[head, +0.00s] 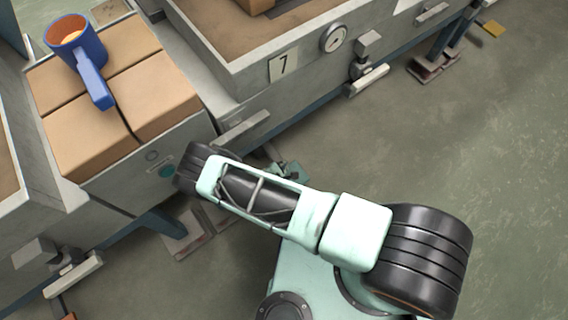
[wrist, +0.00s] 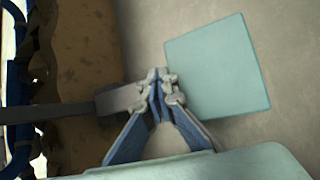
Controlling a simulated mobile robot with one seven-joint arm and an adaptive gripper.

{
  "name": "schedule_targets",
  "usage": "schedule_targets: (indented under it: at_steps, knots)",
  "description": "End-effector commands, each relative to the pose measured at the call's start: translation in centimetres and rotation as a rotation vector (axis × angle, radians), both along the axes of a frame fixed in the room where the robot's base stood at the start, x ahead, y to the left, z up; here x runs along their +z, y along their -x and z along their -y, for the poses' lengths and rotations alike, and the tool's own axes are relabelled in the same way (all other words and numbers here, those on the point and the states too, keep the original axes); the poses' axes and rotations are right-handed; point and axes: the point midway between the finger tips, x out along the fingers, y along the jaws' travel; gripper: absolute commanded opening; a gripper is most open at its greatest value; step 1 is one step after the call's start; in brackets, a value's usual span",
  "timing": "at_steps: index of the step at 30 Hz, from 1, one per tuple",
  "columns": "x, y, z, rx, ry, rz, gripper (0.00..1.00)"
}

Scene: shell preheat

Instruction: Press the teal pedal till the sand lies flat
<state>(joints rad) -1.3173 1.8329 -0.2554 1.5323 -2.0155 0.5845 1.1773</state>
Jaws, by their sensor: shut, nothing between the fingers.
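The teal pedal shows as a flat square plate in the wrist view (wrist: 225,68), on the right over the grey floor. In the head view a small part of a teal plate (head: 293,171) shows low beside the bench, partly hidden by my arm. My gripper (wrist: 160,78) is shut and empty, its fingertips at the pedal's left edge in the picture; I cannot tell whether they touch it. In the head view my arm hides the gripper. Brown sand-like fill (head: 212,25) lies in the grey box marked 7; I cannot tell whether it is flat.
A blue ladle (head: 92,80) rests on several tan blocks (head: 160,95) at the left. A round gauge (head: 334,38) is on the box front. Open floor (head: 470,150) lies to the right.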

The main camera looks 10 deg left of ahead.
Motion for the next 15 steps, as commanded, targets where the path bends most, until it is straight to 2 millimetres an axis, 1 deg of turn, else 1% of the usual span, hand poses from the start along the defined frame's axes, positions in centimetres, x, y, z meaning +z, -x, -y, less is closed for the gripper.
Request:
schedule_targets:
  at_steps: [15]
  knots:
    - [-0.80, 0.13, 0.16, -0.001, 0.002, -0.004, 0.00]
